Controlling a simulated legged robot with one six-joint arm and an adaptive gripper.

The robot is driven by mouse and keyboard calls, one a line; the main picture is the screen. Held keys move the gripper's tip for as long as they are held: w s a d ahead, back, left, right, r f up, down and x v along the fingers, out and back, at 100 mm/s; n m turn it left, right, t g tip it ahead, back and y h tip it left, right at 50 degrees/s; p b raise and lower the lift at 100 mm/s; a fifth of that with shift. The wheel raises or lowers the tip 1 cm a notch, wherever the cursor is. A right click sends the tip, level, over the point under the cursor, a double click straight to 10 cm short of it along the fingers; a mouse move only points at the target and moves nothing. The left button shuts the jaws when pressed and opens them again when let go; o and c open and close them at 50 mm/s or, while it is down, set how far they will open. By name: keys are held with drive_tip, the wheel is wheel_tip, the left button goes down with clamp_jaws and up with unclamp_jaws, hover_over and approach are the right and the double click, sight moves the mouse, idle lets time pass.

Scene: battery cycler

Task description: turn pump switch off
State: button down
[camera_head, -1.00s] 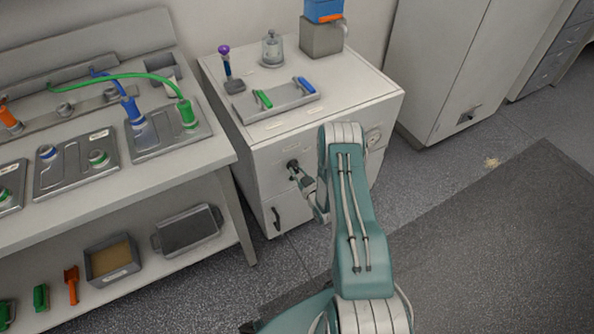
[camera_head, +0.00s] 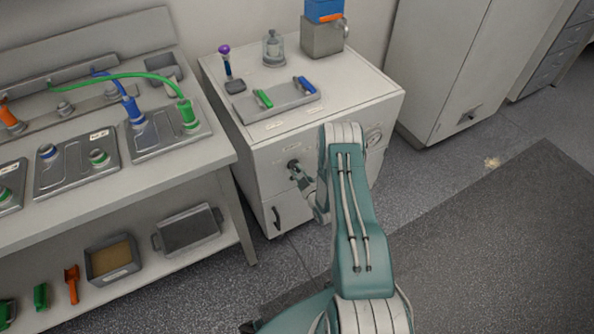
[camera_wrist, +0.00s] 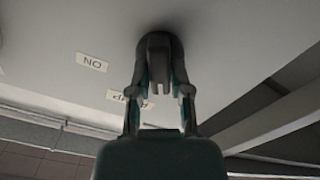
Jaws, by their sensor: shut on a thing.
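The pump switch is a dark grey rotary knob on the front face of the white cabinet (camera_head: 262,165). In the wrist view the knob (camera_wrist: 158,58) fills the space between the fingers, with its raised bar pointing toward the camera. My gripper (camera_wrist: 160,88) is shut on the knob, one finger on each side. In the head view my gripper (camera_head: 296,168) is at the cabinet front, partly hidden by my arm. A label reading ON, seen upside down, and a partly covered PUMP label (camera_wrist: 128,99) are beside the knob.
A gauge (camera_head: 373,137) is on the cabinet front, right of my arm. A tray (camera_head: 283,113) with green and blue handles, a glass vessel and a grey box stand on top. A bench (camera_head: 190,178) with cables is left.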

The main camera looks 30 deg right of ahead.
drive_tip(key=c, duration=0.6)
unclamp_jaws()
drive_tip(key=shift+w, duration=0.1)
drive_tip(key=shift+o, duration=0.2)
drive_tip(key=s, duration=1.2)
drive_tip(key=shift+d, duration=0.2)
